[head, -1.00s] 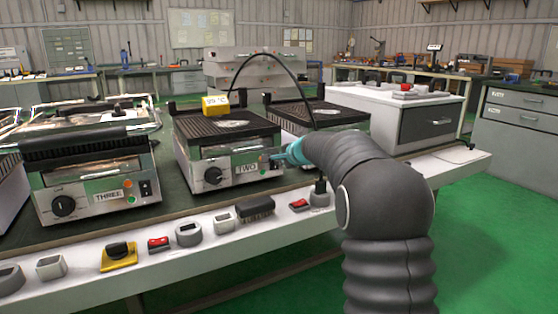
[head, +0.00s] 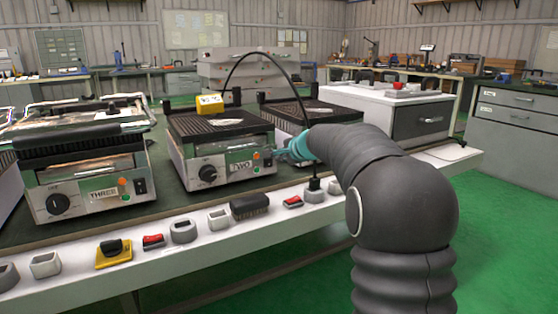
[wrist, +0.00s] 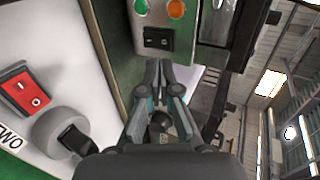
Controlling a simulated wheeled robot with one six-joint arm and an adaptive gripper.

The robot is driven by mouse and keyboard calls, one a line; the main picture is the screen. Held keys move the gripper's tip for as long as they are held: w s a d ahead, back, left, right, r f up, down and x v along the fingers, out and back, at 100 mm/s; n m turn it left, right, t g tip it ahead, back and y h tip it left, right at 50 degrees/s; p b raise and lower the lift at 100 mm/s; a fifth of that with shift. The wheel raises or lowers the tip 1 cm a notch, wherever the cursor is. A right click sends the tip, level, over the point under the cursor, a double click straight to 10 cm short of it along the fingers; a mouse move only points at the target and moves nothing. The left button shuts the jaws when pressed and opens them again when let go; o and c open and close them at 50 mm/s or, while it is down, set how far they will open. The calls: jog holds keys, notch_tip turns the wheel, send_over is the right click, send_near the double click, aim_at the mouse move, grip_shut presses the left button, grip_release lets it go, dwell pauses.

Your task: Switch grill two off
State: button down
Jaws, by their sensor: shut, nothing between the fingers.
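Grill two (head: 215,165) stands on the table in the middle of the head view, with a "TWO" label, a black dial and lights on its front. In the wrist view its panel shows a green light (wrist: 141,7), an orange light (wrist: 176,9) and a black rocker switch (wrist: 157,39) marked I and O. I cannot tell which side is pressed. My gripper (wrist: 161,66) is shut and empty, its fingertips just below the rocker in that view. A small gap seems to lie between them. In the head view my gripper (head: 281,153) is beside the panel's right end.
A red switch (wrist: 27,88) and a grey round socket with a black plug (wrist: 65,135) are on the white table edge. Grill three (head: 90,175) stands to the left. Another grill (head: 300,110) is behind my arm, and a white drawer unit (head: 400,115) is to the right.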

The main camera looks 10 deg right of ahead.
jog(key=w+r+v, duration=0.1)
jog(key=v, duration=0.7)
jog(key=shift+s+r, duration=0.35)
jog(key=shift+r, duration=0.2)
jog(key=s+a+f+n+g+p, duration=0.15)
jog(key=s+f+n+g, duration=0.45)
jog(key=s+f, duration=0.65)
jog(key=s+a+n+h+p, duration=0.1)
jog(key=s+n, duration=0.3)
jog(key=s, duration=1.1)
jog(key=s+a+n+h+p, duration=0.2)
jog(key=s+a+n+p, duration=0.1)
jog(key=s, duration=1.2)
jog(key=shift+s+a+r+n, duration=0.25)
jog(key=shift+s+r+n, duration=0.15)
jog(key=shift+n, duration=0.5)
